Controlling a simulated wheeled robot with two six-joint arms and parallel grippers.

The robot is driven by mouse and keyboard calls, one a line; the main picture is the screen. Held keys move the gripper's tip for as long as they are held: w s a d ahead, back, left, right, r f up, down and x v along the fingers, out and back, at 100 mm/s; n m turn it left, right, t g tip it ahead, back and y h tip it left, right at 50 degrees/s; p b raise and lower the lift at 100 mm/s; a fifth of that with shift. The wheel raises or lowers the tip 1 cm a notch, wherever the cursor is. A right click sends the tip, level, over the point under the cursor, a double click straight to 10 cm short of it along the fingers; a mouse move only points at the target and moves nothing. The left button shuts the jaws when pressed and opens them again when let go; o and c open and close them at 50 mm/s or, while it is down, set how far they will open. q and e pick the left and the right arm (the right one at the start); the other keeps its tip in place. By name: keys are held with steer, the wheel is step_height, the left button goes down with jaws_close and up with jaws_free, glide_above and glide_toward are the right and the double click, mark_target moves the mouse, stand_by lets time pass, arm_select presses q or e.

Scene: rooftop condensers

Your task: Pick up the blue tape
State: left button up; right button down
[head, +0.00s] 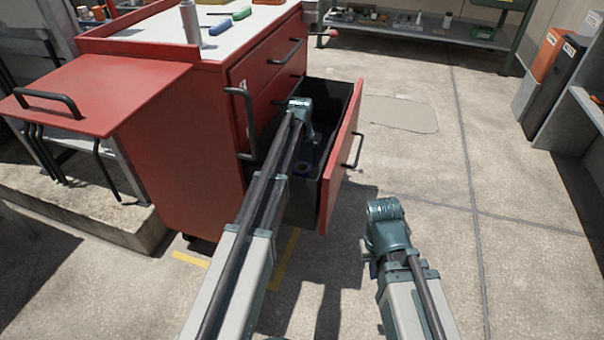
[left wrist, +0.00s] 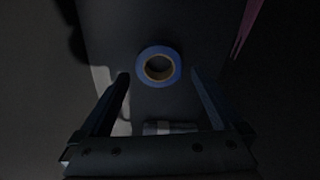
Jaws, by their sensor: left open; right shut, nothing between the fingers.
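The blue tape (left wrist: 141,72) is a roll with a tan core, lying flat on the dark floor of the open drawer (head: 342,165). In the head view the tape (head: 303,168) shows small inside the drawer. My left gripper (head: 304,132) reaches down into the drawer. In the left wrist view the left gripper (left wrist: 160,85) is open, its fingers on either side of the tape in the picture; I see no contact. My right gripper (head: 370,258) is shut and empty, outside the drawer to its right; its fingers are mostly hidden by my wrist.
A grey cylindrical item (left wrist: 170,127) lies in the drawer near the gripper's base. The red cabinet (head: 180,160) has a side shelf (head: 100,85) and tools on top. The drawer front panel (head: 338,165) stands between my arms. Concrete floor (head: 520,230) is clear at right.

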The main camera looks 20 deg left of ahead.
mark_target(302, 167)
arm_select(q)
steer(key=f+b, duration=0.2)
steer(key=f, duration=0.1)
steer(key=shift+w+f, duration=0.2)
steer(key=shift+f, duration=0.05)
steer(key=shift+r, duration=0.1)
steer(key=c, duration=1.2)
